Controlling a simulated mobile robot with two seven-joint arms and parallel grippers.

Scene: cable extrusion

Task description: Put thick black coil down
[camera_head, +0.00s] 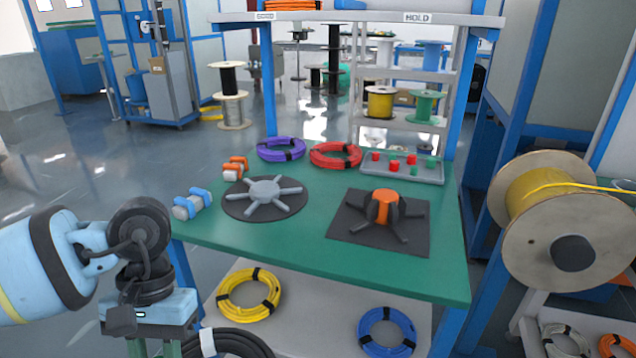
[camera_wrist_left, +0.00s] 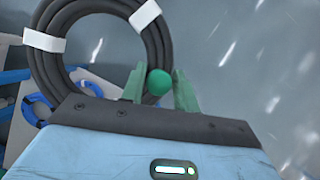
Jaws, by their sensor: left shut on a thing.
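The thick black coil (camera_head: 238,344) is cut off by the bottom edge of the head view, below the green tabletop and beside my left gripper (camera_head: 154,349). The coil (camera_wrist_left: 158,45) fills the upper left of the left wrist view, with white bands around it. There my left gripper (camera_wrist_left: 158,82) has its green fingers at the coil's lower right side and is shut on it. My right gripper is not in view.
The green table (camera_head: 310,240) holds a purple coil (camera_head: 281,149), a red coil (camera_head: 335,155), two dark mats with spoked holders, and a tray (camera_head: 402,170). The lower shelf (camera_head: 315,325) carries a yellow coil (camera_head: 248,294) and a blue coil (camera_head: 386,332), with bare room between them.

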